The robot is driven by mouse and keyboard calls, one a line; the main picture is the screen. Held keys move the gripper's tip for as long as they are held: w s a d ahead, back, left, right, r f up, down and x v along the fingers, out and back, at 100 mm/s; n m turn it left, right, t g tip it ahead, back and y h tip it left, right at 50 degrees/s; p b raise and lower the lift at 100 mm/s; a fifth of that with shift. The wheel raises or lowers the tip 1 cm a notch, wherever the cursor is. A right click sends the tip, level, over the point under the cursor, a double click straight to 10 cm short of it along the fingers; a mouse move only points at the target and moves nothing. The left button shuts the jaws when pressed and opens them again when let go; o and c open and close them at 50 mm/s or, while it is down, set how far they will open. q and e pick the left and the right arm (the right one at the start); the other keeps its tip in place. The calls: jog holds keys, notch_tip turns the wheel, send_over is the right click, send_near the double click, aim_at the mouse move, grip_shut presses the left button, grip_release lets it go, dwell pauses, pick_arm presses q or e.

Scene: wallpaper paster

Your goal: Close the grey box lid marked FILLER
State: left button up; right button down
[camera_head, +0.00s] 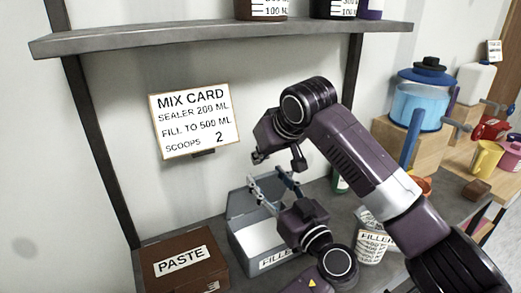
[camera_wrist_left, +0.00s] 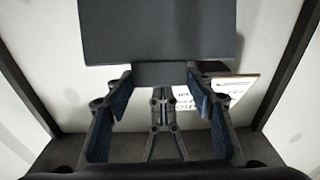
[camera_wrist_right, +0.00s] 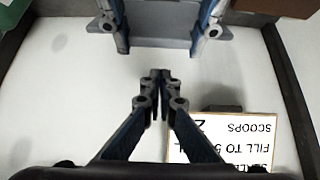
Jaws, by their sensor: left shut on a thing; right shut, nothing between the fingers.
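The grey box (camera_head: 262,262) marked FILLER stands on the lower shelf, with white inside. Its grey lid (camera_head: 241,203) stands raised at the back and is partly hidden by my arms. My left gripper (camera_head: 272,184) reaches up over the box. In the left wrist view, its fingers (camera_wrist_left: 160,78) are shut on the tab of the grey lid (camera_wrist_left: 155,30), one on each side. My right gripper is above it, its tips mostly hidden in the head view. In the right wrist view, its fingertips (camera_wrist_right: 160,76) are together and empty, just below the held tab (camera_wrist_right: 160,38).
A brown PASTE box (camera_head: 183,270) stands left of the grey box. A white FILLER tub (camera_head: 372,245) is to the right, partly behind my right arm. The MIX CARD (camera_head: 194,122) hangs on the wall. An upper shelf (camera_head: 220,37) overhangs the area.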

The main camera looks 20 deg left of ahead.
aim_at(265, 175)
pick_arm(q)
jog(key=shift+a+f, duration=0.1)
jog(key=shift+f, duration=0.2)
pick_arm(e)
jog(key=shift+s+d+f, duration=0.3)
jog(key=shift+s+d, duration=0.15)
jog(key=shift+d, duration=0.05)
jog(key=shift+s+d+f, duration=0.25)
jog(key=shift+s+d, duration=0.2)
jog(key=shift+d, duration=0.05)
pick_arm(q)
jog(key=shift+o, duration=0.2)
jog(key=shift+a, duration=0.1)
pick_arm(e)
jog(key=shift+s+d+f, duration=0.4)
jog(key=shift+s+d, duration=0.15)
pick_arm(q)
jog(key=shift+r, duration=0.1)
jog(key=shift+c, duration=0.2)
pick_arm(e)
jog(key=shift+s+d, duration=0.15)
pick_arm(q)
jog(key=shift+r, duration=0.1)
pick_arm(e)
jog(key=shift+f, duration=0.1)
pick_arm(q)
jog(key=o, duration=1.7)
jog(key=shift+w, duration=0.15)
pick_arm(e)
jog(key=shift+w, duration=0.2)
